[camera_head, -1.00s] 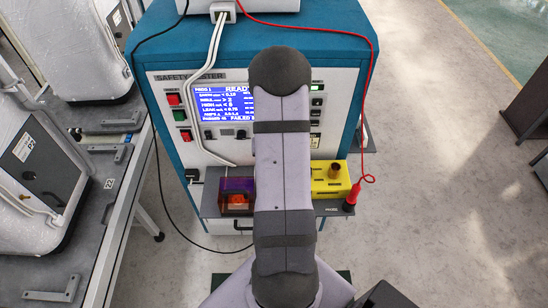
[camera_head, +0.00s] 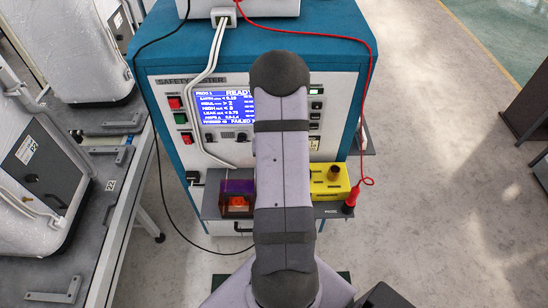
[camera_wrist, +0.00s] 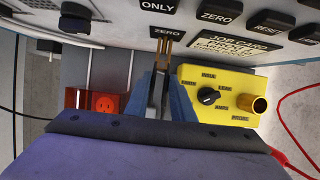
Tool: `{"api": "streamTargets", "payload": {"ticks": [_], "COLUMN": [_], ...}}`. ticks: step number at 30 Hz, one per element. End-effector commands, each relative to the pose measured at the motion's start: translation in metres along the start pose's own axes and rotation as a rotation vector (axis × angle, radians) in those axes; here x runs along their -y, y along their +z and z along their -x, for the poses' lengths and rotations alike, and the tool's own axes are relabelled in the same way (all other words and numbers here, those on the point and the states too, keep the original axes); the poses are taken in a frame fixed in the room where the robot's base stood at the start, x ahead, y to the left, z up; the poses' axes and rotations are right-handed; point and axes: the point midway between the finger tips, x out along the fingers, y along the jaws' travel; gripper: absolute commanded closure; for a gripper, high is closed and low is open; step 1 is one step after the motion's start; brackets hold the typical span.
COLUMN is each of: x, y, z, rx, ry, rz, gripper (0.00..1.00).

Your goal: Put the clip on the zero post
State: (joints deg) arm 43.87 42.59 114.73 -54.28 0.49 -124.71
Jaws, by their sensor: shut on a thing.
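My gripper (camera_wrist: 160,92) is in the lower middle of the wrist view, its blue-grey fingers closed on the clip (camera_wrist: 158,90). The clip is a narrow grey piece between the fingers. Two thin brass-coloured prongs (camera_wrist: 165,46) stand beyond the fingertips, just below the ZERO label (camera_wrist: 167,31) on the pale panel. I cannot tell whether these prongs are the clip's jaws or part of the zero post, nor whether clip and post touch. In the head view my own arm hides the gripper, clip and zero post.
A yellow box (camera_wrist: 214,88) with a black knob and brass tube (camera_wrist: 260,104) stands close right of the fingers. An orange socket box (camera_wrist: 104,102) is on the left of the shelf. The tester (camera_head: 170,75) rises behind. Red lead (camera_head: 369,120) hangs at right.

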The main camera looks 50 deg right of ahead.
Motion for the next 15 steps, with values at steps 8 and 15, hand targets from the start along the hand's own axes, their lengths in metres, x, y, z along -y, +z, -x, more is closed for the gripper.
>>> {"api": "streamTargets", "payload": {"ticks": [8,15], "x": [0.0000,0.0000], "y": [0.0002,0.0002], "z": [0.0001,0.0001], "rx": [0.000,0.000], "ry": [0.000,0.000], "rz": [0.000,0.000], "gripper": [0.68,0.56]}}
